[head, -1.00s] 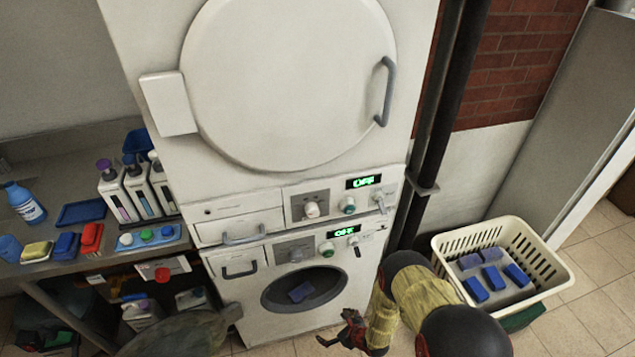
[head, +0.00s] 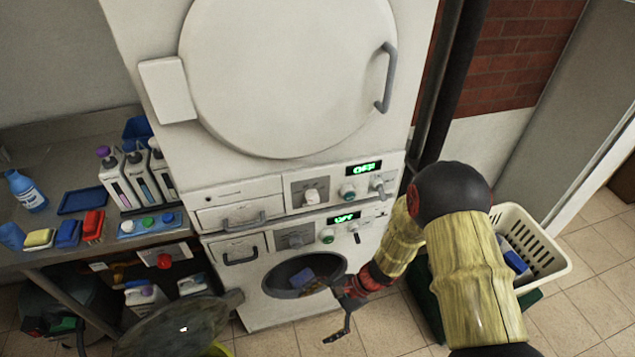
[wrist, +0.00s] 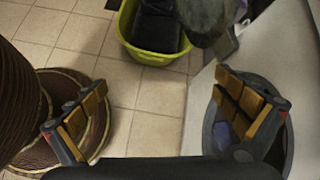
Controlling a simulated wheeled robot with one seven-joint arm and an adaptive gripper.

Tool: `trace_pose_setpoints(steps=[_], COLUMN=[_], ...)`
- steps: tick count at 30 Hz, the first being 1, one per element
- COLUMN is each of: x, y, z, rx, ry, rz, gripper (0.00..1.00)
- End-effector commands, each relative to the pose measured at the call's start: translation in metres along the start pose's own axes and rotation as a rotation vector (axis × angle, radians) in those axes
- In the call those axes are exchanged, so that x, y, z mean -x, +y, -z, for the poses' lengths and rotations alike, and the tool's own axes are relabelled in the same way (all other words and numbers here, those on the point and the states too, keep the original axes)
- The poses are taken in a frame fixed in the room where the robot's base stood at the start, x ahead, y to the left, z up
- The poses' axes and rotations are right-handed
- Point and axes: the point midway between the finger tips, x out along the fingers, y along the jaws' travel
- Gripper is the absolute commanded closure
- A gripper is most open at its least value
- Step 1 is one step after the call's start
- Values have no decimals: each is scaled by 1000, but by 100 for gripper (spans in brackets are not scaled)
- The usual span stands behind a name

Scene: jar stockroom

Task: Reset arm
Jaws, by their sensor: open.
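My arm reaches forward and down from the right side of the head view, in front of the white machine (head: 285,315). My gripper (head: 322,312) is open and empty, just in front of the machine's round opening (head: 282,283). In the wrist view my gripper (wrist: 160,95) has its two padded fingers spread wide apart, with only floor between them. The right finger covers part of the round opening, where a blue object (wrist: 222,134) lies inside. The blue object also shows in the head view (head: 302,277).
A grey round panel (head: 175,330), apparently the opening's door, juts out at the lower left. A yellow-green bin (wrist: 128,40) stands near it. A cream basket (head: 550,255) is partly hidden behind my arm. A counter (head: 45,165) with bottles and sponges is at left.

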Motion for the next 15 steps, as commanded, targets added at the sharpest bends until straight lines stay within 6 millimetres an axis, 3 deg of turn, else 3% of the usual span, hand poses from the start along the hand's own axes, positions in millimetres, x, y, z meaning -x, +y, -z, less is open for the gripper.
trace_pose_setpoints(steps=[1, 6, 15], x=[28, 105, 234], y=[0, 20, 63], z=[-18, -60, -110], rx=[96, 382, 777], ry=[21, 113, 375], rz=[-35, -173, -374], gripper=[0, 0, 0])
